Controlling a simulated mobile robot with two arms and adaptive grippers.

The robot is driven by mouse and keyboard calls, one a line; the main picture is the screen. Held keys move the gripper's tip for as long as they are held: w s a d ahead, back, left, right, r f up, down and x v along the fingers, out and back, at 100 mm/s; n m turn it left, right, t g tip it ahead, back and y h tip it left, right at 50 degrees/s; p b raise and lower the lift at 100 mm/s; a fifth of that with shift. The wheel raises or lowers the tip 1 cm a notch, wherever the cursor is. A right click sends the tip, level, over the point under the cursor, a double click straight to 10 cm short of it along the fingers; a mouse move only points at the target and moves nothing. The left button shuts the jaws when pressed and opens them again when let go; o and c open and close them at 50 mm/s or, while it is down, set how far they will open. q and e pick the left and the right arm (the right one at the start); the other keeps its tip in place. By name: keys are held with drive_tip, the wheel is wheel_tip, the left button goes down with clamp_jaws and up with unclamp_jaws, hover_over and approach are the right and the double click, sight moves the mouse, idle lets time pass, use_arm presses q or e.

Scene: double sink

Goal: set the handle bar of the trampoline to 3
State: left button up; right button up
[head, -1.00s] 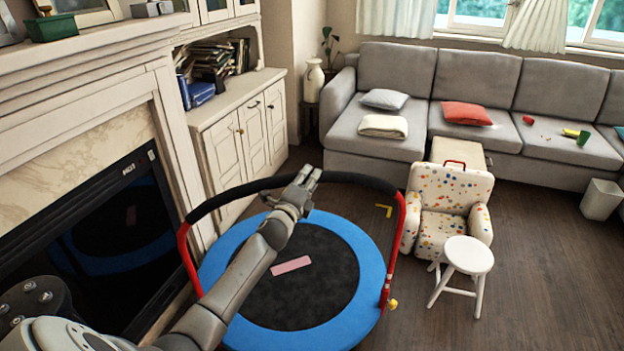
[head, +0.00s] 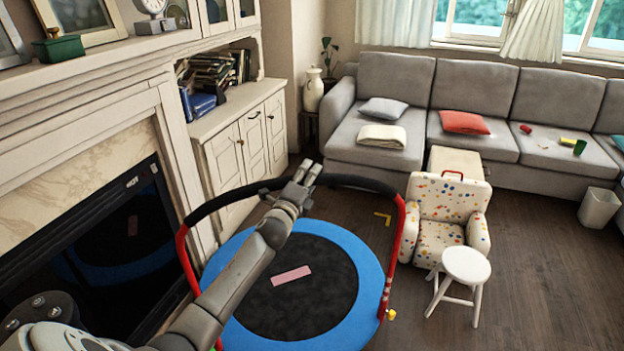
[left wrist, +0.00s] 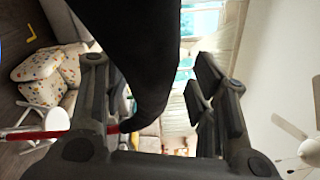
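The trampoline (head: 240,322) stands on the floor with a blue rim and a black mat. Its handle bar (head: 350,181) is an arch with a black padded top and red side posts; a yellow knob (head: 391,314) sits low on the right post. My left gripper (head: 308,172) is at the middle of the padded top. In the left wrist view the black bar (left wrist: 145,60) runs between the spread fingers of the left gripper (left wrist: 160,100), with a gap on the right side. Whether a finger touches the bar is unclear. My right gripper is not in view.
A fireplace (head: 90,240) is close on the left, with a white cabinet (head: 240,145) behind it. A dotted child's armchair (head: 445,215) and a white stool (head: 465,275) stand right of the trampoline. Open floor (head: 540,290) lies further right.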

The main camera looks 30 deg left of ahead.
use_arm(q)
drive_tip(key=shift+s+f, duration=0.15)
drive_tip(key=shift+s+d+f, duration=0.1)
drive_tip(key=shift+s+f, duration=0.05)
drive_tip(key=shift+s, duration=0.2)
drive_tip(key=v, duration=1.1)
drive_tip(key=shift+s+r, duration=0.15)
drive_tip(key=shift+r, duration=0.15)
drive_tip(key=shift+d, duration=0.1)
